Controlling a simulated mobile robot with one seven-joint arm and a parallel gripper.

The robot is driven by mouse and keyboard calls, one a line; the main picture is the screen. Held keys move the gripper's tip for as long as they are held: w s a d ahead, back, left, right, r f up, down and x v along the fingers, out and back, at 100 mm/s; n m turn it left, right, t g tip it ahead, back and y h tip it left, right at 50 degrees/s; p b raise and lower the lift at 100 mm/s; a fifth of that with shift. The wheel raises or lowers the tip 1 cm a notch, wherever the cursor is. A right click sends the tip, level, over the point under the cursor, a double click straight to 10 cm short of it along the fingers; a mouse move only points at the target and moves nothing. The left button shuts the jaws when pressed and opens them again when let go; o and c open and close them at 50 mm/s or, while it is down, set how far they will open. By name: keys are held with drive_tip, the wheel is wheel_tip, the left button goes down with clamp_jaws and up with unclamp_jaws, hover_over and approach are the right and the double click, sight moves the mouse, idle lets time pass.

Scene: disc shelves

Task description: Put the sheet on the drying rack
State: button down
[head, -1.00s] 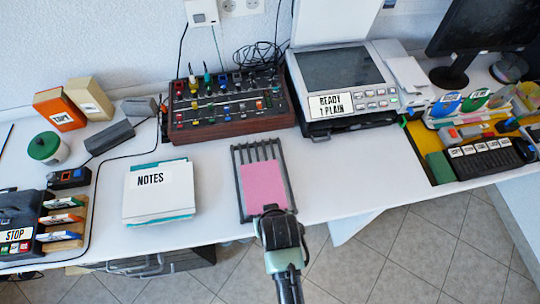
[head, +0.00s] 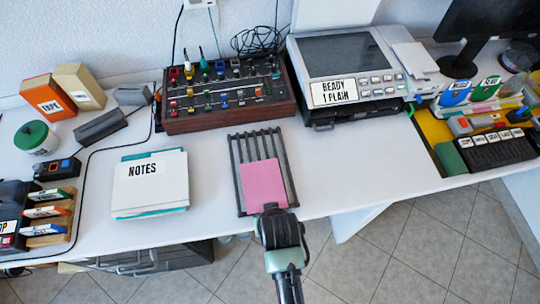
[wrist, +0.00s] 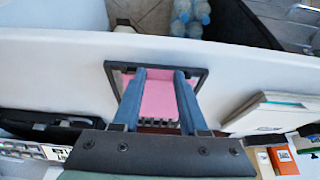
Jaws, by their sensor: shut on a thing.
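The pink sheet (head: 263,181) is over the front and middle part of the dark slatted drying rack (head: 235,155), within its side rails in the head view. Bare slats show behind it and to its right. My gripper (head: 270,208) is at the sheet's front edge, near the table's front edge, and is shut on it. In the wrist view, the two blue fingers of my gripper (wrist: 160,76) lie over the pink sheet (wrist: 158,100), inside the outline of the rack frame (wrist: 116,66). I cannot tell whether the sheet touches the slats.
A stack of white pads marked NOTES (head: 150,190) lies left of the rack. A mixing panel (head: 225,95) and a printer (head: 345,75) stand behind it. White table is clear to the right, up to a yellow mat (head: 432,128).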

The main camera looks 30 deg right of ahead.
drive_tip(key=shift+f+b, duration=0.35)
drive_tip(key=shift+f, duration=0.2)
drive_tip(key=shift+c, duration=1.8)
unclamp_jaws()
drive_tip(key=p+v, duration=0.2)
drive_tip(key=v, duration=1.1)
drive_tip(key=w+a+r+n+t, duration=0.1)
drive_tip(key=w+r+t, duration=0.4)
drive_tip(key=r, duration=0.5)
drive_tip(key=w+a+r+t+h, duration=0.1)
drive_tip(key=w+r+t, duration=0.2)
drive_tip(key=w+r, duration=0.55)
drive_tip(key=w+a+r+n+t, duration=0.1)
drive_tip(key=w+r+t, duration=0.3)
drive_tip(key=r, duration=0.8)
drive_tip(key=s+a+r+t, duration=0.2)
drive_tip(key=r+t, duration=0.1)
drive_tip(key=r, duration=0.7)
drive_tip(key=s+a+r+t+y, duration=0.1)
drive_tip(key=s+a+r+t, duration=0.1)
drive_tip(key=r, duration=0.9)
drive_tip(key=s+a+r+n+t+y, duration=0.1)
drive_tip(key=s+a+r+t, duration=0.2)
drive_tip(key=r+t, duration=0.3)
wheel_tip(320, 180, up, 5)
drive_tip(key=shift+s+r, duration=0.15)
drive_tip(key=shift+s, duration=0.4)
